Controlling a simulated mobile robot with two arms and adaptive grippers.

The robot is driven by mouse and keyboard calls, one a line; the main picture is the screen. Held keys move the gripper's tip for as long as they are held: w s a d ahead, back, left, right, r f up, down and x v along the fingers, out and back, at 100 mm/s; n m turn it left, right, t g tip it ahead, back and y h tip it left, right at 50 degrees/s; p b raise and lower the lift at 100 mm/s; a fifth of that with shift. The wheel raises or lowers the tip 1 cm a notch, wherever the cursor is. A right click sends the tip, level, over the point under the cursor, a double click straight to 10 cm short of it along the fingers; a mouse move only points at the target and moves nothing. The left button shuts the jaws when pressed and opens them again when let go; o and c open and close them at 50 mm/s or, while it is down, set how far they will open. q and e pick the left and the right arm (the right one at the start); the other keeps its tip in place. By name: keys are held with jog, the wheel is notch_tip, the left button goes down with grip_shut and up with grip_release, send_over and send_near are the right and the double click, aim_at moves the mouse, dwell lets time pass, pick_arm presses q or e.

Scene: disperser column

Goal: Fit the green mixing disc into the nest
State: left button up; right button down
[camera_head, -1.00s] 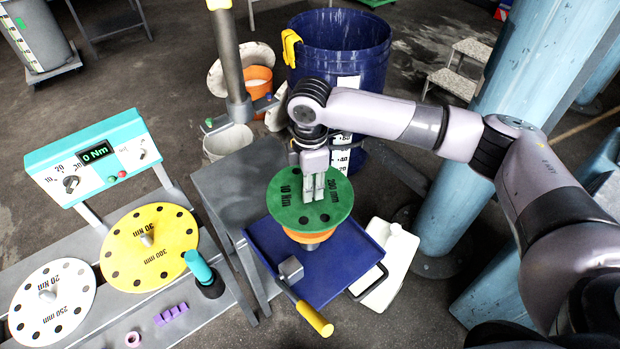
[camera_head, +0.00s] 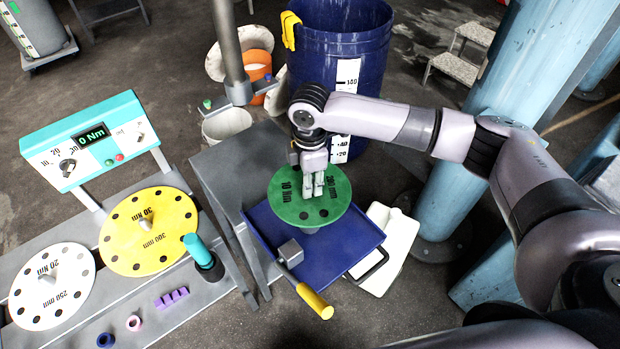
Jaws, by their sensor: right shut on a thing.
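The green mixing disc (camera_head: 290,205) has a ring of dark holes and the markings "10 Nm" and "200 mm". It lies roughly level over the blue tray (camera_head: 355,245). My right gripper (camera_head: 313,192) points down and is shut at the middle of the disc, where its fingers hide what they grip. The orange part seen under the disc earlier is now hidden by it, so I cannot tell whether the disc touches or sits in the nest. My left gripper is out of view.
A yellow disc (camera_head: 165,240) and a white disc (camera_head: 45,308) lie on the grey bench at left, near the teal-topped torque panel (camera_head: 120,115). A yellow-handled lever (camera_head: 314,301) is at the tray's front. A blue drum (camera_head: 350,50) and blue column (camera_head: 465,140) stand behind.

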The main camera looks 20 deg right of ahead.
jog(key=shift+f, duration=0.95)
dwell(1.0)
jog(key=c, duration=1.3)
grip_release()
notch_tip(320, 180, up, 12)
jog(key=shift+r, duration=0.1)
